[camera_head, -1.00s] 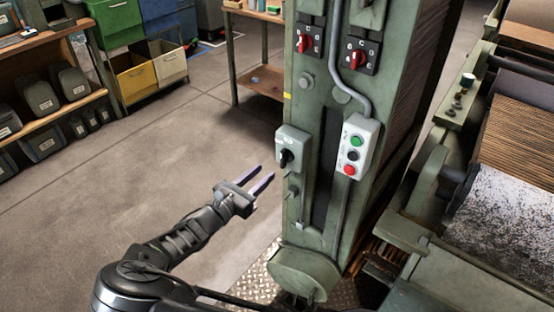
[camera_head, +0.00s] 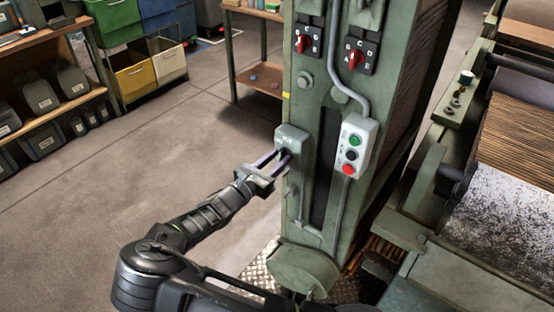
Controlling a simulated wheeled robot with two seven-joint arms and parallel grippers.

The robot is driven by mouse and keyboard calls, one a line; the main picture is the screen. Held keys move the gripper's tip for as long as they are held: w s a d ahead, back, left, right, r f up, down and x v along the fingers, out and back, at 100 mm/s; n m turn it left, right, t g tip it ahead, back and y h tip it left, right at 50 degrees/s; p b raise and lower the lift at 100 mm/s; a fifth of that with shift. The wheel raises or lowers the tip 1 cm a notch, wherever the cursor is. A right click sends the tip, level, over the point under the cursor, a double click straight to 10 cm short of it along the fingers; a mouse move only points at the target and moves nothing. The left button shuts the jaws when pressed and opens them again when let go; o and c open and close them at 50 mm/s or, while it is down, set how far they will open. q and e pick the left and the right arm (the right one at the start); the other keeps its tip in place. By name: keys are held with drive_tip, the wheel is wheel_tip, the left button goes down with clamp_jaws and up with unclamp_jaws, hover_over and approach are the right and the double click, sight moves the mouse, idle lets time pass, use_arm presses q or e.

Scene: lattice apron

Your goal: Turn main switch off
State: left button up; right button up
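A grey-green switch box (camera_head: 292,138) with a small label is mounted on the left edge of the green machine column. The fingers are parted, one on each side of where the knob sits. Whether they touch the knob is not clear.
A push-button box (camera_head: 352,146) with green, black and red buttons is close to the right. Two red rotary switches (camera_head: 304,43) (camera_head: 355,58) are higher on the column (camera_head: 318,100). Rollers stand at the right; open floor (camera_head: 150,165) lies left.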

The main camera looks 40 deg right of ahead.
clamp_jaws()
idle(0.7)
drive_tip(key=n+p, duration=0.2)
drive_tip(key=n, duration=0.4)
drive_tip(key=n+p, duration=0.2)
drive_tip(key=n, duration=0.4)
drive_tip(key=w+f+n+p, duration=0.1)
drive_tip(key=n+p, duration=0.1)
drive_tip(key=n, duration=0.4)
drive_tip(key=shift+a+p, duration=0.15)
drive_tip(key=shift+p, duration=0.15)
drive_tip(key=shift+o, duration=0.4)
unclamp_jaws()
